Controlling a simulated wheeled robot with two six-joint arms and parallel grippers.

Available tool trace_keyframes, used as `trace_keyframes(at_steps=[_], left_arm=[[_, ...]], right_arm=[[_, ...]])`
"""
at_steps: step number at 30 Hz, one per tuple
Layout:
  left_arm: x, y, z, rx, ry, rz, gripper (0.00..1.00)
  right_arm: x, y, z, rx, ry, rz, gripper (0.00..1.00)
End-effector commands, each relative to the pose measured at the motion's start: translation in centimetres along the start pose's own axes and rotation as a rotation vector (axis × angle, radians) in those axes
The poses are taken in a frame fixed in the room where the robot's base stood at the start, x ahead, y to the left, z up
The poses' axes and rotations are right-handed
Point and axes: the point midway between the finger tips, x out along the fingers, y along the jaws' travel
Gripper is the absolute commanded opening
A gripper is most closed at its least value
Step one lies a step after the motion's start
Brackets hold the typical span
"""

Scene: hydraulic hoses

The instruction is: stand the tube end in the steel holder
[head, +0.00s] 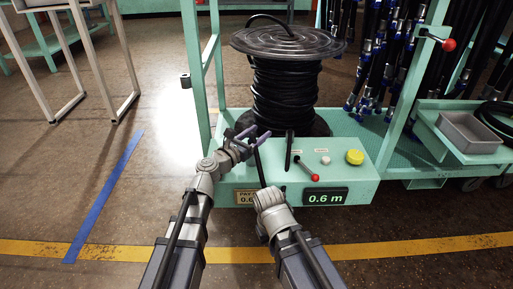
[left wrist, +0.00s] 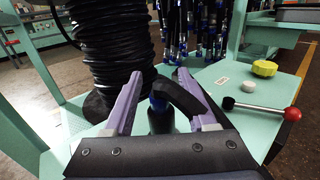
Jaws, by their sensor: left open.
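My left gripper (head: 252,138) is open, its purple fingers above the left part of the green console. In the left wrist view its fingers (left wrist: 158,102) stand on both sides of a black tube end (left wrist: 187,97) that bends to the right. In the head view a thin black length (head: 258,166) runs down from near the left fingertips toward my right wrist. My right gripper's fingers cannot be made out.
A reel of black hose (head: 285,85) stands behind the console (head: 345,172). The console carries a red-knobbed lever (head: 315,177), a white button (head: 325,160), a yellow knob (head: 355,157) and a 0.6 m display (head: 325,197). A grey tray (head: 468,132) is at right.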

Motion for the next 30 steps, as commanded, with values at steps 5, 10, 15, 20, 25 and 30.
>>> trace_keyframes(at_steps=[5,10,15,20,25,30], left_arm=[[0.11,0.04,0.02,0.000,0.000,0.001,0.57],[0.09,0.05,0.02,0.000,0.000,0.001,0.43],[0.09,0.06,0.02,0.000,0.000,0.001,0.24],[0.08,0.05,0.01,0.000,0.000,0.001,0.06],[0.08,0.05,0.01,0.000,0.000,0.001,0.00],[0.08,0.05,0.00,0.000,0.000,0.001,0.00]], right_arm=[[-0.02,0.00,0.00,0.000,0.000,0.000,0.00],[-0.02,-0.01,0.00,0.000,0.000,0.000,0.00],[-0.02,0.00,0.00,0.000,0.000,0.000,0.00],[-0.02,0.00,0.00,0.000,0.000,0.000,0.00],[-0.01,0.00,0.00,0.000,0.000,0.000,0.00],[-0.01,0.00,0.00,0.000,0.000,0.000,0.00]])
